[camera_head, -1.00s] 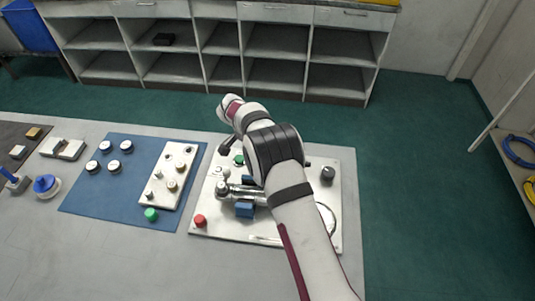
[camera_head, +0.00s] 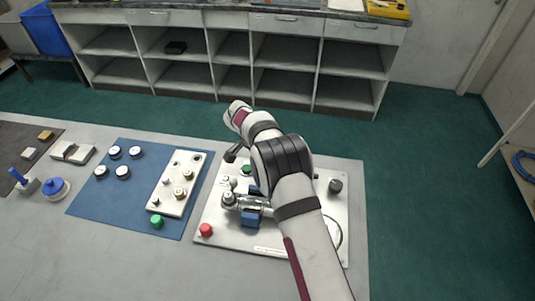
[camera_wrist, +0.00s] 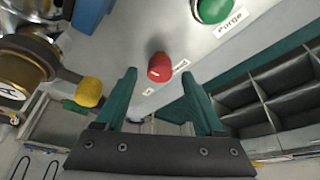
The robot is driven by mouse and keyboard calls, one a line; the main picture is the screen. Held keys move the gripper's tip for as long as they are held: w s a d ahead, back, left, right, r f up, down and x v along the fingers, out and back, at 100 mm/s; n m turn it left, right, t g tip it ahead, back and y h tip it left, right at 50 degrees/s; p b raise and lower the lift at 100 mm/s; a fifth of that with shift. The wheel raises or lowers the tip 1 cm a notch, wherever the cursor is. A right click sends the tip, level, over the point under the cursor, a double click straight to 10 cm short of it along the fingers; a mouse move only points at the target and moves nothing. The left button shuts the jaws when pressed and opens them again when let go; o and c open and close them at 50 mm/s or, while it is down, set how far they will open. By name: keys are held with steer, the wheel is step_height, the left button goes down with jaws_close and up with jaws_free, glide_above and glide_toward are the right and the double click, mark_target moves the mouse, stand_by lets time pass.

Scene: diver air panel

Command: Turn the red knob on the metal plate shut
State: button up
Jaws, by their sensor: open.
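In the wrist view a red knob (camera_wrist: 160,67) with a small white mark stands on the metal plate (camera_wrist: 125,35), beside a small label. My gripper (camera_wrist: 157,74) is open; its two green fingers lie either side of the knob in the picture, with nothing held. Contact or depth cannot be told. In the head view the metal plate (camera_head: 225,238) lies on the table, partly hidden by my arm. A red round piece (camera_head: 206,230) sits at its front left corner; whether it is the same knob is unclear. My gripper (camera_head: 232,154) is small there, above the plate's back left part.
A green knob (camera_wrist: 214,9) labelled Purge is near the red one. A yellow knob (camera_wrist: 89,92) and metal fittings (camera_wrist: 25,65) crowd the left. A blue mat (camera_head: 110,198) with a small panel (camera_head: 168,196) lies left of the plate. Shelves (camera_head: 290,65) stand behind.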

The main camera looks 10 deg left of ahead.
steer(key=v, duration=1.4)
steer(key=shift+a+r, duration=0.2)
steer(key=shift+r, duration=0.05)
steer(key=shift+s, duration=0.1)
steer(key=s+d+r+n+g+y, duration=0.15)
steer(key=s+d+r, duration=0.25)
steer(key=s+d, duration=0.4)
steer(key=s+d+r+n+g+y, duration=0.1)
steer(key=s+d+r+n, duration=0.1)
steer(key=s+d+r, duration=0.45)
steer(key=s+d+f+n+y, duration=0.1)
steer(key=s+d+f, duration=0.1)
steer(key=s, duration=0.7)
steer(key=s+d+f+n+y, duration=0.1)
steer(key=s+d+f, duration=0.2)
steer(key=s, duration=0.7)
steer(key=shift+f+y, duration=0.2)
steer(key=shift+y, duration=0.15)
steer(key=shift+s+d, duration=0.1)
steer(key=shift+d, duration=0.05)
